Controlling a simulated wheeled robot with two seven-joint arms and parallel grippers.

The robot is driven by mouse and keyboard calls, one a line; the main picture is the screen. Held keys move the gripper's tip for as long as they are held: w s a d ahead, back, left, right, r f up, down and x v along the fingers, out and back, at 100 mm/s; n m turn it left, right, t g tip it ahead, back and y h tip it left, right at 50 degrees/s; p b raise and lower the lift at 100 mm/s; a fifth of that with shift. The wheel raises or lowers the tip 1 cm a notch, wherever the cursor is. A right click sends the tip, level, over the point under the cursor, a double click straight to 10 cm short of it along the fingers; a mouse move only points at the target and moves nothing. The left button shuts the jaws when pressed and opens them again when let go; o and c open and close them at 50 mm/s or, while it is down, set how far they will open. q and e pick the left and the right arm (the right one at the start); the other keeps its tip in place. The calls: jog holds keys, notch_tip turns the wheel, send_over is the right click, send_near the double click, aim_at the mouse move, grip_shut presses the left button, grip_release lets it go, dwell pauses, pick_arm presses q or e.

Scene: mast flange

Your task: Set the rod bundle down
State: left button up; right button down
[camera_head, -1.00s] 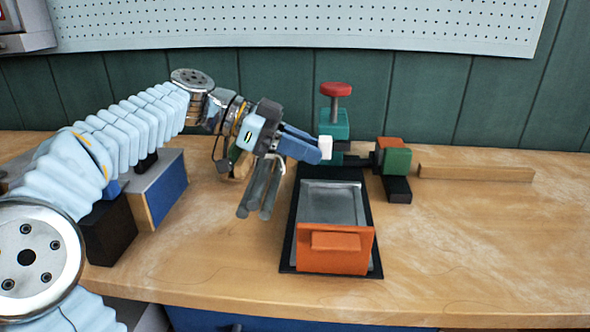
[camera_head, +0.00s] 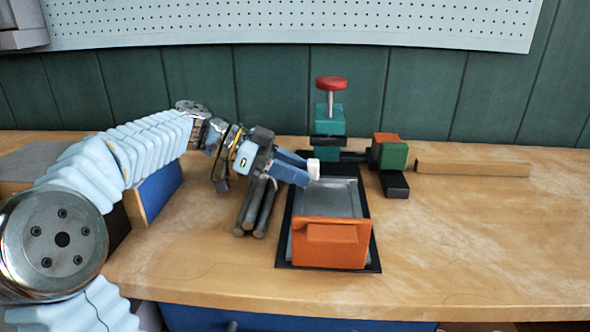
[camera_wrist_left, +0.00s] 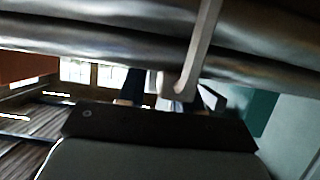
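The rod bundle (camera_head: 258,207) is several dark grey round rods lying side by side, left of the black tray mat. My left gripper (camera_head: 311,170), with blue fingers and a whitish tip, reaches over the bundle's far end. It appears shut on the bundle, though the grip itself is hidden in the head view. The rods' near ends are at or very close to the tabletop; I cannot tell whether they touch. In the left wrist view the rods (camera_wrist_left: 110,45) cross the top close to the camera, with a grey hooked bar in front. My right gripper is not in view.
A metal tray with an orange front (camera_head: 330,243) sits on the black mat right of the rods. Behind it stands a teal clamp with a red knob (camera_head: 331,84). A green and orange block (camera_head: 390,152) and a wooden bar (camera_head: 472,167) are further right. The right front table is clear.

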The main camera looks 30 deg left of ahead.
pick_arm(q)
jog(key=shift+o, duration=1.1)
jog(key=shift+a+r, duration=0.1)
